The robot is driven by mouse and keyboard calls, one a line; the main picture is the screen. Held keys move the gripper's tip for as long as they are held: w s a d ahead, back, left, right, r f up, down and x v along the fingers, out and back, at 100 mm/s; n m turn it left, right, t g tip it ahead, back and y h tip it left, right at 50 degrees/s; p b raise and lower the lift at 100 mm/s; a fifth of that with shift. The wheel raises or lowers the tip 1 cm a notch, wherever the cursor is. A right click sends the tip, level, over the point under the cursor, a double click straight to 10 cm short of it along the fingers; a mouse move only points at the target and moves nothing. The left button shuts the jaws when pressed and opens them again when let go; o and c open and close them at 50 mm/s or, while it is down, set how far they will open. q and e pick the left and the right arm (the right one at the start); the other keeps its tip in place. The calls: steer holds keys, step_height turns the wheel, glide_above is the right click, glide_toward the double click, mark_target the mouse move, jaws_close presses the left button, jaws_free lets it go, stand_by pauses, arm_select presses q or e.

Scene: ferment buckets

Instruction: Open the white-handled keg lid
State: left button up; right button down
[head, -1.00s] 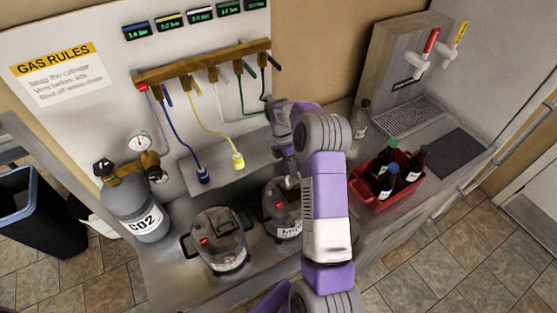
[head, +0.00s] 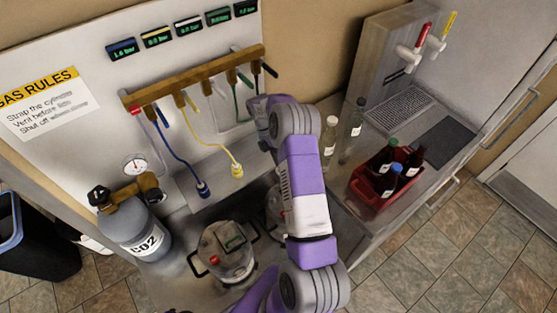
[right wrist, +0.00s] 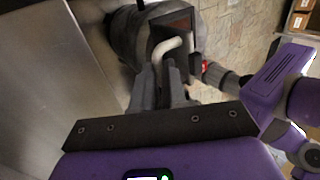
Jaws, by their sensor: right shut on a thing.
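In the right wrist view, the two grey fingers of my right gripper (right wrist: 166,82) are closed on a white handle (right wrist: 168,46). The handle sits at a dark, box-like part on a rounded grey keg (right wrist: 126,36). Whether the lid is raised, I cannot tell. In the head view, this keg (head: 273,208) is mostly hidden behind my right arm, and the gripper's fingertips are hidden too. A second metal keg (head: 226,254) with a dark top part, a red spot and black side handles stands to its left. My left gripper is not in view.
A CO2 cylinder (head: 135,226) stands at the left of the counter. Blue and yellow hoses hang from a wooden manifold (head: 195,76) behind. A red crate (head: 366,199) of bottles and two loose bottles stand to the right, near a tap tower (head: 395,55).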

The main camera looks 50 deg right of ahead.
steer(key=shift+s+a+f, duration=0.1)
steer(key=shift+f, duration=0.35)
steer(key=c, duration=1.2)
jaws_free()
steer(key=shift+r, duration=0.15)
steer(key=shift+r, duration=0.15)
